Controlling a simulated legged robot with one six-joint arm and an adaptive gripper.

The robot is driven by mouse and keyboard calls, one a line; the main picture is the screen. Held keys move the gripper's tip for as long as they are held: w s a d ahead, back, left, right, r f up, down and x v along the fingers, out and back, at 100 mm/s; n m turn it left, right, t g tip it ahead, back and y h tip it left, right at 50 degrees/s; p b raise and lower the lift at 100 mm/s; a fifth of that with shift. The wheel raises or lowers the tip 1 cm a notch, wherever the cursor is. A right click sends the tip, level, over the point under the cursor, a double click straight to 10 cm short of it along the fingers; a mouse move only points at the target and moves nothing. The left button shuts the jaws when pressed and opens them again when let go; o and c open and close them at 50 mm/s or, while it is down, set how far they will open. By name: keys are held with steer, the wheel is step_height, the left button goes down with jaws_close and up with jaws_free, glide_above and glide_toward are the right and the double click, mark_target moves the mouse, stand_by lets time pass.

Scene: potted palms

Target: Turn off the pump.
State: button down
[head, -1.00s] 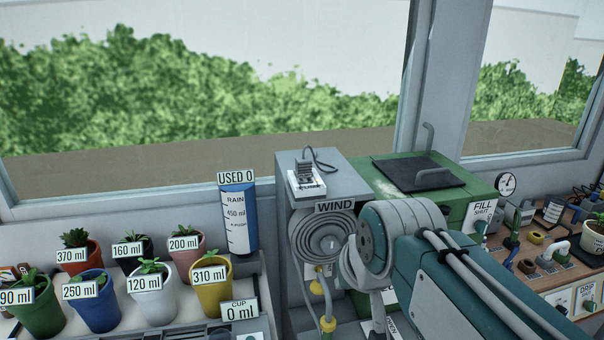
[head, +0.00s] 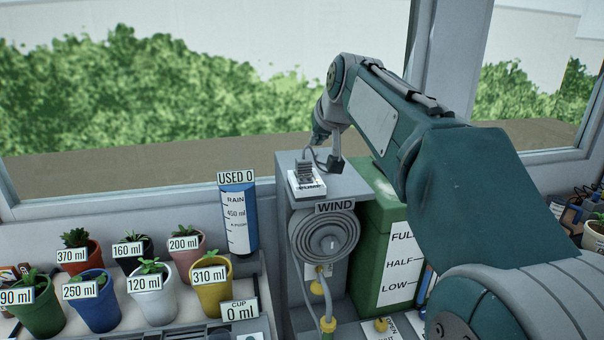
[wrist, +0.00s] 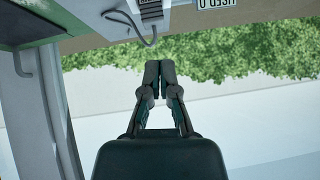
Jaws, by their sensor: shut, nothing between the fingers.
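A small switch unit with a dark ribbed block on a white plate (head: 307,183) sits on top of the grey cabinet (head: 360,186). Its label is too small to read surely. A grey cable loops from its back. My gripper (wrist: 159,66) is shut and empty. In the head view the end of my arm hangs over the back of the cabinet top, behind the switch unit. In the upside-down wrist view the switch unit (wrist: 150,10) is at the top edge, beyond my fingertips and apart from them in the picture.
A hose reel (head: 325,240) under a WIND sign (head: 335,207) is on the cabinet's front. A green tank (head: 385,270) marked FULL, HALF, LOW stands right of it. A blue rain gauge (head: 240,215) and several labelled potted plants stand left. A window (head: 180,100) is behind.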

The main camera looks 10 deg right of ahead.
glide_above(305, 180)
step_height(305, 180, down, 7)
steer(key=shift+s+f, duration=0.15)
steer(key=shift+s+a+f, duration=0.1)
steer(key=shift+f, duration=0.5)
steer(key=shift+s+a+f, duration=0.1)
steer(key=shift+f, duration=0.5)
steer(key=shift+a+f, duration=0.1)
steer(key=shift+f, duration=0.55)
